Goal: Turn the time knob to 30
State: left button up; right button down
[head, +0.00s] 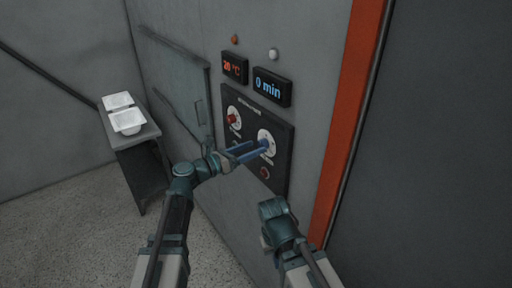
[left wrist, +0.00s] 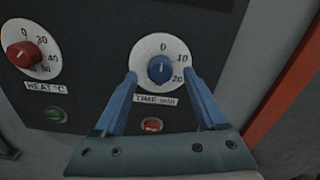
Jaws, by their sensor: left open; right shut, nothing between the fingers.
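The blue time knob (left wrist: 160,69) sits on a round white dial above a "TIME min" label in the left wrist view. Its pointer is up, near 0; 10 and 20 show at the dial's right side. A blue display (head: 272,86) reads 0 min in the head view. My left gripper (left wrist: 162,80) is open, its blue fingers on either side of the knob's lower part; I cannot tell whether they touch it. In the head view it reaches to the time dial (head: 266,136). My right gripper (head: 272,207) is shut and empty, lower down, its fingers hard to see.
A red heat knob (left wrist: 22,53) is left of the time dial. A green button (left wrist: 55,115) and a red button (left wrist: 151,125) are below the dials. A temperature display (head: 234,67) is above.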

pick_arm(q)
jog(key=shift+x, duration=0.95)
grip_shut()
